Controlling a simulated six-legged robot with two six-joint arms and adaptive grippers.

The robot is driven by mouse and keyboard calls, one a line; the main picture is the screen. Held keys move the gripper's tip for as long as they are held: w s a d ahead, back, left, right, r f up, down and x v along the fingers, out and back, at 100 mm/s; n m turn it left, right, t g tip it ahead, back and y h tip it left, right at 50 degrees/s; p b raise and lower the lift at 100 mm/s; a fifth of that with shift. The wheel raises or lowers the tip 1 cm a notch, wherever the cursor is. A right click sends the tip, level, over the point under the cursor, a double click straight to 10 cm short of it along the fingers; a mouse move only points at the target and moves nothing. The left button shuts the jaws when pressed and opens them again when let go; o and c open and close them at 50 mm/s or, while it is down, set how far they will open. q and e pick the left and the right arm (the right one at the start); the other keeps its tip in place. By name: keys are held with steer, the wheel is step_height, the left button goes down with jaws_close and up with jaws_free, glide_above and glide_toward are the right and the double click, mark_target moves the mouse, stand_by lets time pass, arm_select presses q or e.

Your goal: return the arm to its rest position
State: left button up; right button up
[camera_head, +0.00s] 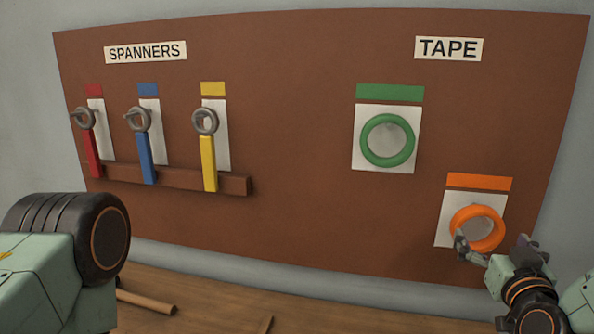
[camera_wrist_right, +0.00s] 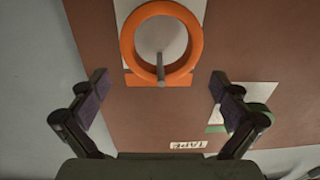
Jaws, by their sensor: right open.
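My right gripper (camera_head: 497,248) is at the lower right of the board in the head view. Its fingers are spread wide and empty in the right wrist view (camera_wrist_right: 159,82). The orange tape ring (camera_head: 499,232) hangs on a peg over its white patch, under the orange strip. In the head view one finger overlaps the ring's lower left edge. In the wrist view the ring (camera_wrist_right: 128,45) lies beyond the fingertips, with clear space between it and each finger. I cannot tell the exact distance. My left gripper is not in view; only part of my left arm shows at the lower left.

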mark_target(481, 218)
steer(key=v, duration=0.6)
steer(key=x, duration=1.1)
steer(key=shift+w, duration=0.1)
steer(key=shift+w+r, duration=0.2)
steer(key=shift+w, duration=0.1)
steer(key=p+v, duration=0.1)
steer(key=v, duration=0.2)
steer(key=p+v, duration=0.1)
steer(key=v, duration=0.2)
steer(key=r+p+v, duration=0.1)
steer(key=p+v, duration=0.1)
steer(key=v, duration=0.1)
steer(key=shift+r, duration=0.1)
steer(key=shift+p+v, duration=0.35)
steer(key=shift+v, duration=0.85)
steer(key=shift+w+a, duration=0.1)
steer(key=shift+w, duration=0.05)
